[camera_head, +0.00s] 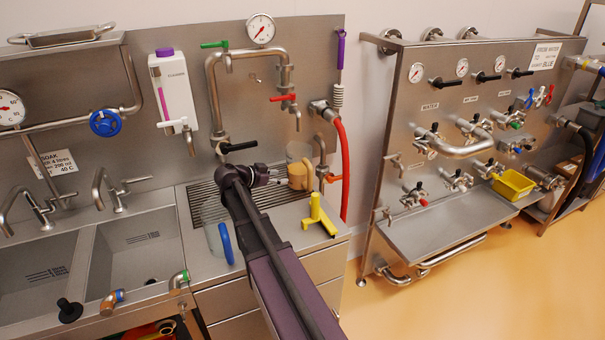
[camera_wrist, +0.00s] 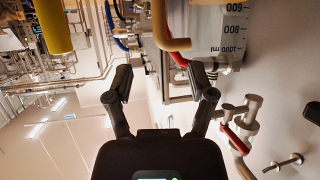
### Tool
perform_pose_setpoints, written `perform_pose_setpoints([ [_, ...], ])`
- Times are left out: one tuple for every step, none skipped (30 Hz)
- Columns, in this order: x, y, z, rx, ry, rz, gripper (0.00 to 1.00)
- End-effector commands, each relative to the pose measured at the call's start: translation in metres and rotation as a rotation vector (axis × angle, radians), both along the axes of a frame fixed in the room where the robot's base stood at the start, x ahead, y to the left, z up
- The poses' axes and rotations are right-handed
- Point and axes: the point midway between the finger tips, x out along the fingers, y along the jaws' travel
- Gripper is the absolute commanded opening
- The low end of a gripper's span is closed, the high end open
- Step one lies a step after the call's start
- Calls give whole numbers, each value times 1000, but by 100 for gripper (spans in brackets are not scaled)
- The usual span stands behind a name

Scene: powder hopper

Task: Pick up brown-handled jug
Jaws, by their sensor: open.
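The brown-handled jug (camera_head: 299,152) is clear and stands on the drain grate at the back of the counter, its tan handle (camera_head: 298,174) facing my gripper. My gripper (camera_head: 272,176) is just left of the handle, open and apparently empty. In the wrist view, my gripper's two fingers (camera_wrist: 163,84) are spread apart. The tan handle (camera_wrist: 160,25) shows beyond the gap between them, and the jug's body with its volume marks (camera_wrist: 220,35) is at upper right. Any contact between fingers and handle is not clear.
A blue-handled clear jug (camera_head: 217,238) stands at the counter's front left, partly beside my arm. An orange-levered tap (camera_head: 323,165) is close right of the brown-handled jug. A red hose (camera_head: 342,165) hangs further right.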

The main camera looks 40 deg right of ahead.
Motion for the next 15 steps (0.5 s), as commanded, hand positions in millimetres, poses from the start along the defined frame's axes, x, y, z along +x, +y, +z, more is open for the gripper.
perform_pose_setpoints([
  [-1,-2,0,-2,-3,-4,71],
  [-1,-3,0,-2,-3,-6,71],
  [-2,-5,0,-2,-2,-7,71],
  [-3,-6,1,-1,-2,-8,71],
  [-3,-7,0,-1,-1,-10,71],
  [-4,-8,0,-1,-2,-12,71],
  [-4,-9,0,-1,-1,-12,71],
  [-4,-9,0,-1,-1,-13,71],
  [-4,-11,0,-1,-1,-14,71],
  [-5,-12,0,0,0,-15,71],
  [-5,-13,-1,0,-1,-16,71],
  [-5,-14,-1,0,-1,-17,71],
  [-5,-16,-2,0,-1,-17,71],
  [-5,-18,-3,0,0,-17,71],
  [-5,-21,-5,0,0,-17,71],
])
